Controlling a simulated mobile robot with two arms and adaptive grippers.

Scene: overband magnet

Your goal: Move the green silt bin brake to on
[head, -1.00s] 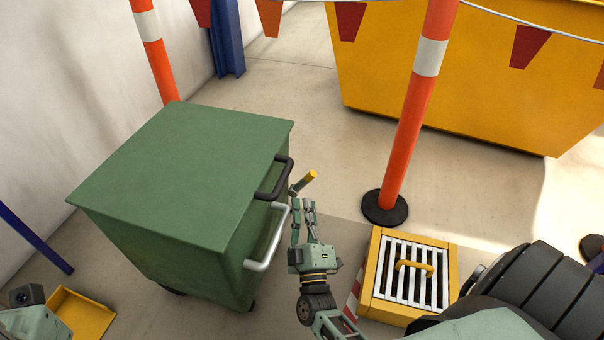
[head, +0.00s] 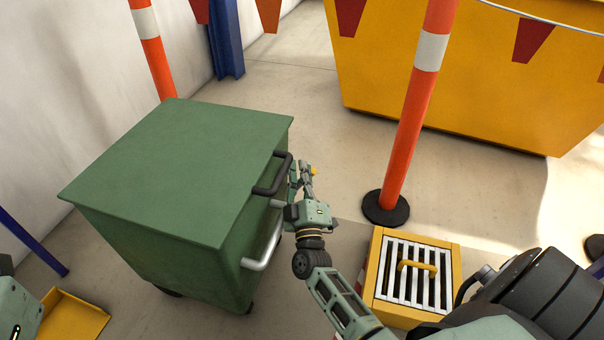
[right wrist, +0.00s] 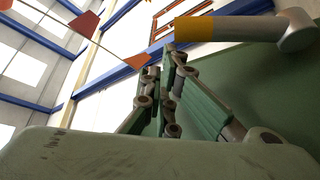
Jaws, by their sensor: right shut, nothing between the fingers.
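The green silt bin (head: 180,165) stands at left centre in the head view, with a black handle (head: 273,181) and a grey handle (head: 264,250) on its right side. Its brake looks to be the grey lever with a yellow end; only a bit of the yellow end (head: 315,170) shows past my gripper. In the right wrist view the lever (right wrist: 235,28) crosses the upper right, roughly level. My right gripper (head: 304,168) is shut and empty, beside the bin and close to the lever. In the right wrist view its fingertips (right wrist: 174,52) are just below the yellow end; contact is unclear.
An orange post (head: 408,120) on a black base (head: 386,208) stands right of the gripper. A yellow box with a white grate (head: 380,318) is nearer. A large yellow skip (head: 460,80) stands behind, and a yellow tray (head: 75,318) lies at lower left.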

